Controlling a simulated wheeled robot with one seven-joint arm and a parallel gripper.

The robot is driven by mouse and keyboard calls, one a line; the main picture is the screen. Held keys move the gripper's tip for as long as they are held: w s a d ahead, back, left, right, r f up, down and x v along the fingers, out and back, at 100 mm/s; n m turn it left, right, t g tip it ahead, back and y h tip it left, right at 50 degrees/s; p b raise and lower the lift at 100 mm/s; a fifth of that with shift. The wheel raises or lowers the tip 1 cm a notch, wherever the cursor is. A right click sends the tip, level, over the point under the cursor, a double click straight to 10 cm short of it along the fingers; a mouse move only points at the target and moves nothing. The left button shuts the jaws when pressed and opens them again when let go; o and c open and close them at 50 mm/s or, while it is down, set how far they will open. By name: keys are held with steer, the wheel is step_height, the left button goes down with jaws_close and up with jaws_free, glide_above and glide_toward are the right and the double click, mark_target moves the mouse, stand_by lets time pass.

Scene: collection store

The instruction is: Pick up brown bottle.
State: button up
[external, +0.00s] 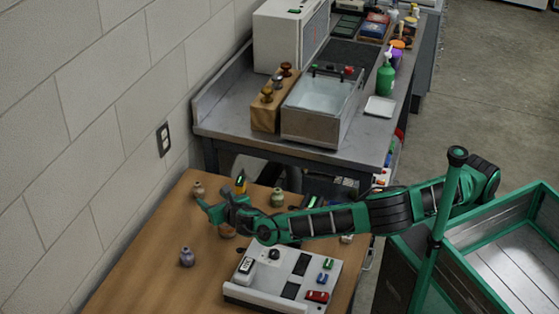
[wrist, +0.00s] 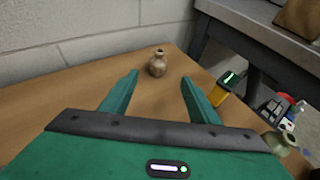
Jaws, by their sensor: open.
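A small brown bottle (wrist: 158,64) with a round body and narrow neck stands upright on the wooden table, near its far edge by the wall. It also shows in the external view (external: 198,189). My gripper (wrist: 159,78) is open and empty. In the wrist view its green fingers point toward the bottle, which appears between and just beyond the fingertips. In the external view my gripper (external: 208,208) is just in front of the bottle, apart from it as far as I can tell.
A greenish bottle (external: 277,197) and a yellow and black item (external: 240,182) stand to the right. A grey-purple bottle (external: 187,257) stands nearer. An orange-brown object (external: 227,231) is partly hidden under my arm. A white tray (external: 240,292) holds small items. The block wall (external: 60,150) borders the left.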

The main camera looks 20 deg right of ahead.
mark_target(201, 192)
steer(key=x, duration=0.5)
steer(key=shift+w+f, duration=0.1)
steer(key=shift+a+x, duration=0.15)
steer(key=shift+x, duration=1.2)
steer(key=shift+a+x, duration=0.15)
steer(key=shift+x, duration=1.2)
steer(key=c, duration=1.2)
